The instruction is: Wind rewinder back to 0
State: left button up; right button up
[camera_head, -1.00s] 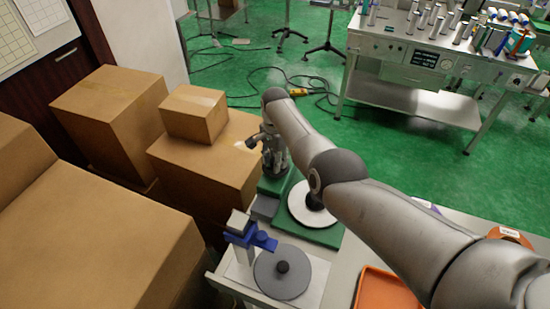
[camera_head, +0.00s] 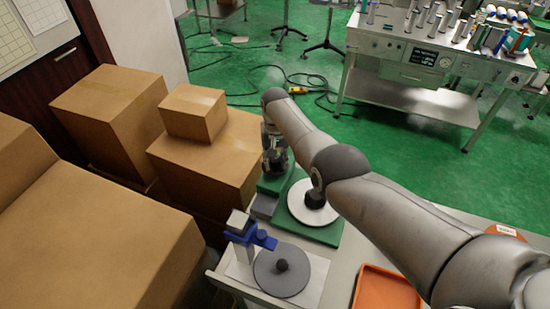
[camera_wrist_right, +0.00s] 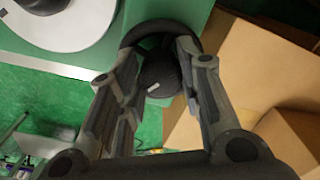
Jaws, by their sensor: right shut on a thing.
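The rewinder is a green-based machine (camera_head: 325,234) with a white disc (camera_head: 298,203) on top, on the bench beside the boxes. My right gripper (camera_head: 275,163) is at its far left edge, partly covered by my own arm. In the right wrist view my right gripper (camera_wrist_right: 160,48) is shut on a dark round knob (camera_wrist_right: 160,82), with a finger on each side of it. A black ring shows around the knob. The white disc (camera_wrist_right: 62,18) lies to the upper left there. No counter reading is legible. My left gripper is not in view.
A blue-and-grey device (camera_head: 249,233) with a grey disc (camera_head: 290,284) stands in front of the rewinder. Cardboard boxes (camera_head: 205,165) crowd the left. An orange tray (camera_head: 385,290) lies to the right. A steel workbench (camera_head: 415,95) stands far behind on open green floor.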

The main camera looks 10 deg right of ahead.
jog(key=n, duration=0.4)
jog(key=shift+d+n, duration=0.1)
jog(key=shift+n, duration=0.2)
jog(key=n, duration=0.3)
jog(key=shift+n, duration=0.3)
jog(key=n, duration=0.4)
jog(key=shift+w, duration=0.1)
jog(key=n, duration=0.5)
jog(key=shift+b, duration=0.4)
jog(key=n, duration=0.4)
jog(key=shift+w+n+b, duration=0.1)
jog(key=shift+n+b, duration=0.2)
jog(key=n, duration=0.4)
jog(key=shift+b, duration=0.35)
jog(key=n, duration=0.5)
jog(key=shift+w+b, duration=0.1)
jog(key=shift+b, duration=0.3)
jog(key=n, duration=0.3)
jog(key=shift+n+b, duration=0.3)
jog(key=shift+b, duration=0.1)
jog(key=shift+f+n+b, duration=0.2)
jog(key=shift+n+b, duration=0.75)
jog(key=shift+n, duration=0.25)
jog(key=n+b, duration=0.4)
jog(key=b, duration=0.8)
jog(key=shift+f+b, duration=0.1)
jog(key=shift+b, duration=0.25)
jog(key=shift+r+n+b, duration=0.2)
jog(key=shift+n+b, duration=0.2)
jog(key=shift+b, duration=0.7)
